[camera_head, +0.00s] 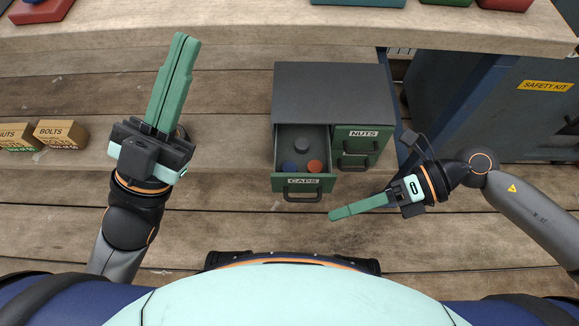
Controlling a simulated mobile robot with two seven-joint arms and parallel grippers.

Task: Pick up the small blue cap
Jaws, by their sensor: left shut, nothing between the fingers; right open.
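The small blue cap (290,166) lies in the open drawer marked CAPS (303,182), at its front left. An orange-red cap (314,166) sits to its right and a grey cap (302,144) behind it in the same drawer. My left gripper (182,52) is shut and empty, pointing away toward the bench, left of the cabinet. My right gripper (334,215) is in front and to the right of the open drawer, apart from the caps, its fingers pointing left. From this angle its fingers overlap, and it is open and holds nothing.
The grey-topped cabinet (331,92) has NUTS drawers (357,133) right of the open one. A blue safety kit cabinet (480,95) stands at right. Boxes of bolts (61,133) and nuts (15,136) stand at left. A bench (250,28) spans the back. Plank floor in front is clear.

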